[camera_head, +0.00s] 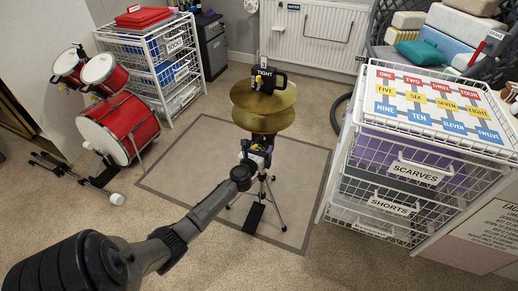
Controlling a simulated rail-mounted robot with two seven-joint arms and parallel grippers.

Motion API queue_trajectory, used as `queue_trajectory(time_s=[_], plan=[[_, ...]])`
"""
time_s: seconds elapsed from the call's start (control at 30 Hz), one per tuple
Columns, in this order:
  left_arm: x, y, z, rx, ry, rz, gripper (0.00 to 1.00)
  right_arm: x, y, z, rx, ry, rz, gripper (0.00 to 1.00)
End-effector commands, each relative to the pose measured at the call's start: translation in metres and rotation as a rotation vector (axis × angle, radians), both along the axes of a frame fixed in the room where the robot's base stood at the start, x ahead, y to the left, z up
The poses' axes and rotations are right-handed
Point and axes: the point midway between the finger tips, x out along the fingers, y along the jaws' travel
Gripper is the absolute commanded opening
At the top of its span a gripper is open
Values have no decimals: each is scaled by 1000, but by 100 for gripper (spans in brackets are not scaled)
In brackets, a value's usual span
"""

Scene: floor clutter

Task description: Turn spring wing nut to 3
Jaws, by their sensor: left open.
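A hi-hat stand with two brass cymbals (264,106) stands on a grey mat. A black sign reading "TIGHT" (266,72) shows above the cymbals, beside a dark handle-like part. I cannot make out the spring wing nut or any number scale at this size. My left gripper (261,148) is open, below the cymbals and in front of the stand's upper shaft, which it partly hides. I cannot tell whether it touches the stand. The tripod legs (271,205) show beneath it. My right gripper is not in view.
Red drums (118,127) stand at left, with fallen stands (75,176) near them. A white wire drawer unit (166,57) is behind. A labelled basket unit (400,190) with a number-word mat (437,101) stands at right. The grey mat (190,165) is clear left of the tripod.

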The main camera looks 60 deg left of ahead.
Motion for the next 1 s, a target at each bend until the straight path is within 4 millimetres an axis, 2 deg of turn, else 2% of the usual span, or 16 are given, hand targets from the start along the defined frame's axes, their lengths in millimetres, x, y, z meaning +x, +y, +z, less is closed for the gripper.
queue_trajectory(time_s=[0.07,0.53,0.77,1.0], plan=[[0,0,0,0,0,0,80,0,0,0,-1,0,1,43],[0,0,0,0,0,0,36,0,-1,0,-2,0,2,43],[0,0,1,22,16,0,36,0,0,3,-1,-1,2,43],[0,-1,2,128,96,1,36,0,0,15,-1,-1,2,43]])
